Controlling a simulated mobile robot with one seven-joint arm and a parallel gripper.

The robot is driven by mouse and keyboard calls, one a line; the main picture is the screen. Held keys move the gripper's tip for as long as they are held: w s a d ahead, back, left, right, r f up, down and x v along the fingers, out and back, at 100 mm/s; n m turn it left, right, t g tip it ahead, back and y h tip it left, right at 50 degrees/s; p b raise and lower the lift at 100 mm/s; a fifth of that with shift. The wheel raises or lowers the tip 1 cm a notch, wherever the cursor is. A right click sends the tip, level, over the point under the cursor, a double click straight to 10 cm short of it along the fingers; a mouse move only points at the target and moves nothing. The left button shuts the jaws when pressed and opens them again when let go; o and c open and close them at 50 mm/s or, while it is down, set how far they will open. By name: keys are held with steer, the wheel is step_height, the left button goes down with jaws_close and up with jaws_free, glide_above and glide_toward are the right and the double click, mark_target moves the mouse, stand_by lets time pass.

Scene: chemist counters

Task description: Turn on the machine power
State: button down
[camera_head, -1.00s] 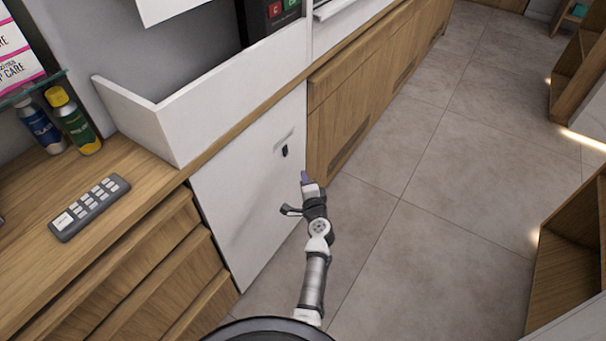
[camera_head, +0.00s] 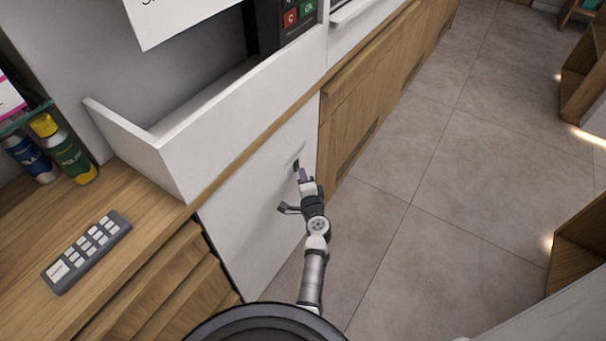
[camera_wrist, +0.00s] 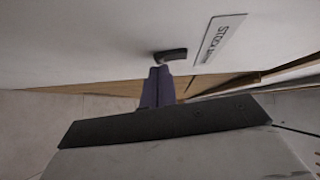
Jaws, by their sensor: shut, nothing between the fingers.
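A small black switch (camera_head: 296,164) sits on the white front panel (camera_head: 254,212) of the machine. In the wrist view the switch (camera_wrist: 171,54) is beside a label plate (camera_wrist: 219,40) that seems to begin with "STOCK". My gripper (camera_head: 304,174) is shut and empty, with its purple fingertips right at the switch. In the wrist view the fingertips (camera_wrist: 160,72) are just below the switch; I cannot tell whether they touch it.
A grey remote-like keypad (camera_head: 87,252) lies on the wooden counter at left. Two spray cans (camera_head: 64,148) stand behind it. Wooden cabinets (camera_head: 362,105) continue beyond the panel. The tiled floor (camera_head: 440,215) at right is open.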

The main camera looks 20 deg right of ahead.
steer(key=shift+a, duration=0.1)
stand_by(0.3)
steer(key=shift+w+a+b, duration=0.1)
steer(key=shift+w+b, duration=0.15)
steer(key=shift+b, duration=0.85)
steer(key=shift+s+f, duration=0.1)
